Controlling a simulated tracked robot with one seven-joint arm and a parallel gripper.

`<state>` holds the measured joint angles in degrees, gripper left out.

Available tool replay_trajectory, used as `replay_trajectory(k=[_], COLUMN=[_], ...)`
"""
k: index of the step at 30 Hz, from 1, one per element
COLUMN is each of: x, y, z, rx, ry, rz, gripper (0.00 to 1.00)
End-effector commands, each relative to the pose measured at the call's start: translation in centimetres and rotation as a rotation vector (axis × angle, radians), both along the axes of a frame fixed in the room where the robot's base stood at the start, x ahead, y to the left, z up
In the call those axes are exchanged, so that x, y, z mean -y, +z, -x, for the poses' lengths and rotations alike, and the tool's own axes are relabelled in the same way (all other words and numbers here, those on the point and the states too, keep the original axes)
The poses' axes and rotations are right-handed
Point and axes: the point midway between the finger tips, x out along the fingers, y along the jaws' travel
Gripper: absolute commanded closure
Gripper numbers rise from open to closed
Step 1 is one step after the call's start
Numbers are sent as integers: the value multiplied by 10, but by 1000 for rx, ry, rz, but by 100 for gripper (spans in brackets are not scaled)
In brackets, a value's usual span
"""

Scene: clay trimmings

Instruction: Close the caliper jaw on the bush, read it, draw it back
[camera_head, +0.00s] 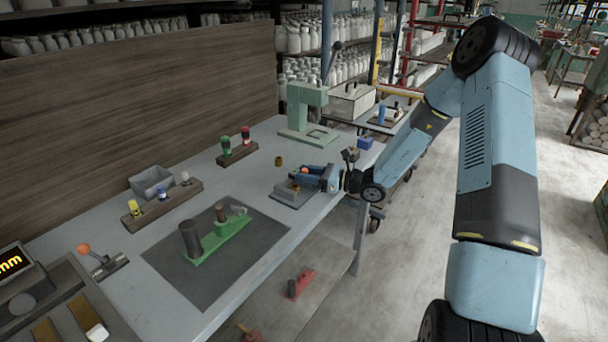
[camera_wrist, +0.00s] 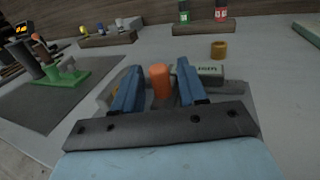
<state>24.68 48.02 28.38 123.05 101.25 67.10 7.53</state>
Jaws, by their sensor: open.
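The caliper stands on a dark grey plate (camera_head: 287,199) near the table's right edge; my gripper hides much of it. Its orange knob (camera_wrist: 160,81) stands upright between my fingers. A grey-green readout block (camera_wrist: 211,75) with small lettering lies behind the right finger; I cannot read a value. My gripper (camera_head: 304,173) is open around the knob, with a gap visible on each side in the wrist view (camera_wrist: 158,82). The jaw's gap to the bush is hidden.
A loose brass ring (camera_head: 278,161) lies behind the plate. A green press-like stand (camera_head: 300,112) is farther back. A green fixture (camera_head: 215,236) with dark cylinders sits on a dark mat (camera_head: 165,262). A rack with green and red pieces (camera_head: 238,152) stands behind.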

Motion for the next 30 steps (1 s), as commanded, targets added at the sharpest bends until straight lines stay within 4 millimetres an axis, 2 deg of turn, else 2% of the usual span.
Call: replay_trajectory(k=[18,24,30], x=[104,120,123], y=[-1,-1,-1], z=[35,41,43], rx=[0,0,-1], ry=[-4,-3,-1], rz=[1,1,0], gripper=[58,58,58])
